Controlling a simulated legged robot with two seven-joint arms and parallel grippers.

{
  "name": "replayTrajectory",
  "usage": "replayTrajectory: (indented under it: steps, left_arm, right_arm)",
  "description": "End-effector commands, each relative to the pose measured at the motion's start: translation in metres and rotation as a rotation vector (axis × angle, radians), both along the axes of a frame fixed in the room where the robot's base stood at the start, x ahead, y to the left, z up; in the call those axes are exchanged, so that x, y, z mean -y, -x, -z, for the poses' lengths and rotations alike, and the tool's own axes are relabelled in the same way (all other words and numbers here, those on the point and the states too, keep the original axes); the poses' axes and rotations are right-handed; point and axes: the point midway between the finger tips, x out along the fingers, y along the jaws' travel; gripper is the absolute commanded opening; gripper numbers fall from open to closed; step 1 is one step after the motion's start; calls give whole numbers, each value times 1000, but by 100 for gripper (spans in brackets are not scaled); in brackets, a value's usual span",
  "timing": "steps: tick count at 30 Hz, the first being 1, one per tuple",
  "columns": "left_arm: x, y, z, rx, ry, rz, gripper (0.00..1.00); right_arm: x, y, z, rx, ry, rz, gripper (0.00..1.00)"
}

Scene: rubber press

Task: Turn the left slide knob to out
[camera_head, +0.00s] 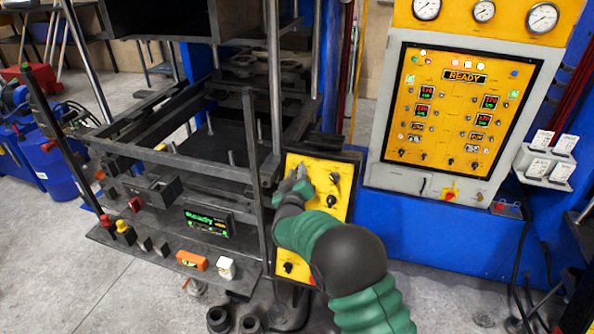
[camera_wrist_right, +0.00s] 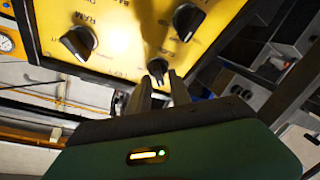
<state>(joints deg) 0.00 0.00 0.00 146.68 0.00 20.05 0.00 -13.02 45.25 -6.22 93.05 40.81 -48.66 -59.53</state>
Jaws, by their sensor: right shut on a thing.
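The small yellow control panel (camera_head: 315,215) is mounted in a dark frame at the centre of the head view. In the wrist view, a small black knob (camera_wrist_right: 157,66) is at my right fingertips, near the panel edge. Its label is too blurred to read, so I cannot tell its setting. My right gripper (camera_head: 297,180) is at the panel's upper left and hides this knob in the head view. In the wrist view, my right gripper (camera_wrist_right: 161,78) has its two fingers close together on the knob. My left gripper is not in view.
Larger black knobs sit near my fingers in the wrist view, one (camera_wrist_right: 78,43) left and one (camera_wrist_right: 188,20) upper right. The dark press frame (camera_head: 225,160) stands left of the panel. A larger yellow panel (camera_head: 450,110) with gauges above is at the right.

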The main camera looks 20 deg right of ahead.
Motion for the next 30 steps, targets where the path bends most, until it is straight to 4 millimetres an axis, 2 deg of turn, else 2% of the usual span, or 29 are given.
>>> replayTrajectory:
  steps: [9,22,23,24,30]
  left_arm:
    - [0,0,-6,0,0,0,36]
    - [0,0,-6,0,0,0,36]
    - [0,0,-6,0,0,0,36]
    - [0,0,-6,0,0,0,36]
    - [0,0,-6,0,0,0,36]
  right_arm:
    - [-1,0,3,-55,72,-33,0]
    - [-1,0,4,-62,79,-37,0]
    - [-1,0,4,-62,79,-37,27]
    - [-1,0,4,-61,78,-37,32]
    - [-1,1,2,-57,78,-36,32]
